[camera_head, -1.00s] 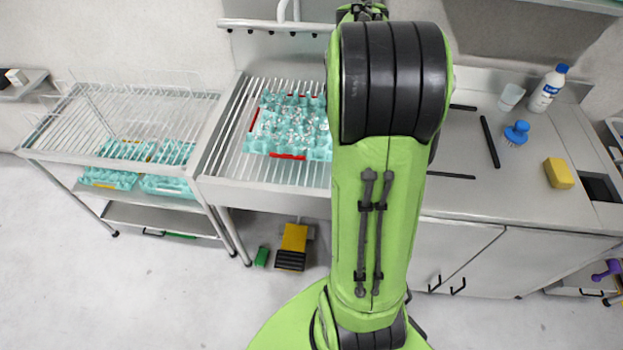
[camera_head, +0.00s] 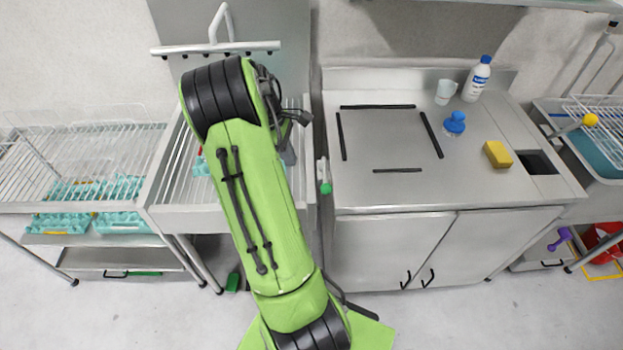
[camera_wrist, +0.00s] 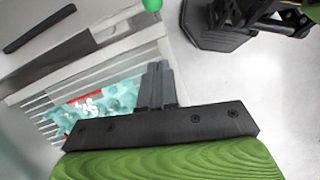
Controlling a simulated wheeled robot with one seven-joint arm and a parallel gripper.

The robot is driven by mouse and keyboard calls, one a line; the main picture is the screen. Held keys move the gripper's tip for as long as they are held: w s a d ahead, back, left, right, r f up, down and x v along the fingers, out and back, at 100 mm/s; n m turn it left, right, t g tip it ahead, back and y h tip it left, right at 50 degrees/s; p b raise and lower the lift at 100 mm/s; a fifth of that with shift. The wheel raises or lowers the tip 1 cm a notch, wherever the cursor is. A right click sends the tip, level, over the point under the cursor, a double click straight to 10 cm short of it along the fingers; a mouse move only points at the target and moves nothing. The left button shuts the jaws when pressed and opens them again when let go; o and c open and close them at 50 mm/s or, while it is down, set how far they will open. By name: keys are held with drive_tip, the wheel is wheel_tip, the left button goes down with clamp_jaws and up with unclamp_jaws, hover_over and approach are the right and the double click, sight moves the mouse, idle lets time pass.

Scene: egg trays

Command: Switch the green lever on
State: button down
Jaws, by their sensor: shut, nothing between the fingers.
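The green lever has a green knob (camera_head: 325,188) on a pale upright arm, at the gap between the slatted rack and the steel counter. In the wrist view, a green knob (camera_wrist: 152,5) shows at the top edge, partly cut off. My gripper (camera_wrist: 158,66) is shut and empty, with its grey fingers together. The knob appears beyond the fingertips and apart from them. In the head view, my arm covers much of the rack, and my gripper is mostly hidden behind it, left of the lever.
Teal egg trays (camera_wrist: 105,107) lie on the slatted rack (camera_head: 182,165) below my gripper. The steel counter (camera_head: 380,140) on the right holds black strips, a blue brush (camera_head: 454,123), a bottle (camera_head: 477,80), a cup (camera_head: 445,92) and a yellow sponge (camera_head: 497,154). Its middle is clear.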

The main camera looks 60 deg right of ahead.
sight(325, 174)
drive_tip(key=shift+s+d+f, duration=0.3)
drive_tip(key=shift+s+f, duration=0.65)
drive_tip(key=shift+f, duration=0.35)
drive_tip(key=shift+s+d+f, duration=0.25)
drive_tip(key=shift+s+f, duration=0.75)
drive_tip(key=shift+f, duration=0.3)
drive_tip(key=shift+s+d+f, duration=0.3)
drive_tip(key=shift+s+f, duration=0.65)
drive_tip(key=shift+f, duration=0.35)
